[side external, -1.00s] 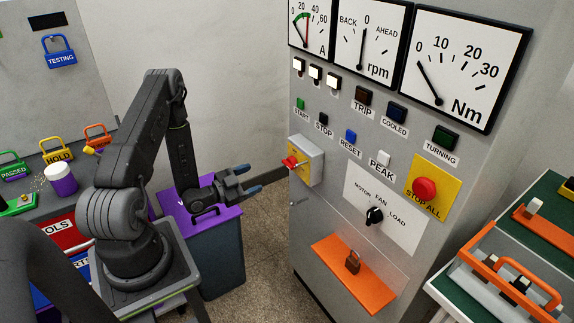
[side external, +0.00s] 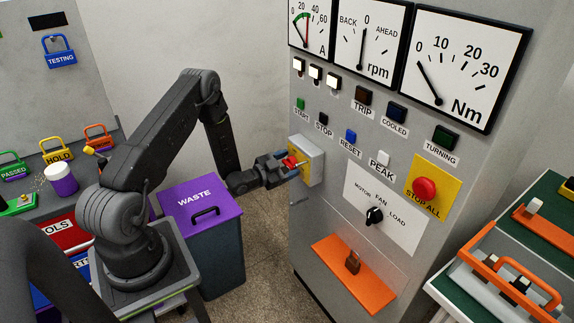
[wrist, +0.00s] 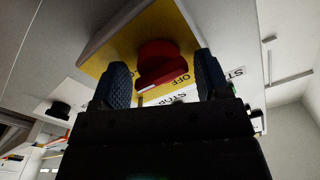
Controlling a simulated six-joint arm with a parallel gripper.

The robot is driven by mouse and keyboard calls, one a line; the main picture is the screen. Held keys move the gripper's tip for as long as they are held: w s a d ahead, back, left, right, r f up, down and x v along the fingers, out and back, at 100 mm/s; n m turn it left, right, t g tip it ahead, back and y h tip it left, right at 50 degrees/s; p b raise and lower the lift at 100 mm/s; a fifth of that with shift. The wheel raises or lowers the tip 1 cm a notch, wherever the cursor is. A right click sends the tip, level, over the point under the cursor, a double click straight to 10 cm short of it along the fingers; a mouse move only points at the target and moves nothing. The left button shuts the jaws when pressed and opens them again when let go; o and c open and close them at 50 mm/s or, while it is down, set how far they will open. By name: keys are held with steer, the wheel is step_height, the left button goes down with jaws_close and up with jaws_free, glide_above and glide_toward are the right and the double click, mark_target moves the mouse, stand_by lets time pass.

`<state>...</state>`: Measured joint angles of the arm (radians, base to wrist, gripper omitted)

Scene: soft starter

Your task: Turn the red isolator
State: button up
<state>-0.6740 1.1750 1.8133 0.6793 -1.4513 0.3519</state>
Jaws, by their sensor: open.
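The red isolator (side external: 291,161) is a red rotary handle on a yellow plate, on the side of a grey box (side external: 314,158) fixed to the cabinet's left edge. In the wrist view the red handle (wrist: 160,64) stands out from the yellow plate, with "OFF" lettering beside it. My gripper (side external: 288,165) is at the isolator. In the wrist view its two blue fingertips (wrist: 162,82) are apart, one on each side of the red handle. Gaps show between the fingers and the handle, so it is not gripped.
The grey cabinet (side external: 310,228) carries several lamps, buttons and dials. A red STOP ALL button (side external: 425,188) and a black selector knob (side external: 374,215) sit right of the isolator. An orange shelf (side external: 340,277) juts out below. A purple-lidded waste bin (side external: 203,204) stands below my arm.

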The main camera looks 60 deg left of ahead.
steer(key=c, duration=0.7)
steer(key=shift+n, duration=0.4)
steer(key=n, duration=0.3)
steer(key=shift+n, duration=0.4)
steer(key=n, duration=0.4)
steer(key=shift+a+n, duration=0.1)
steer(key=shift+n, duration=0.2)
steer(key=n, duration=0.4)
steer(key=shift+f, duration=0.1)
steer(key=n, duration=0.4)
steer(key=shift+n, duration=0.3)
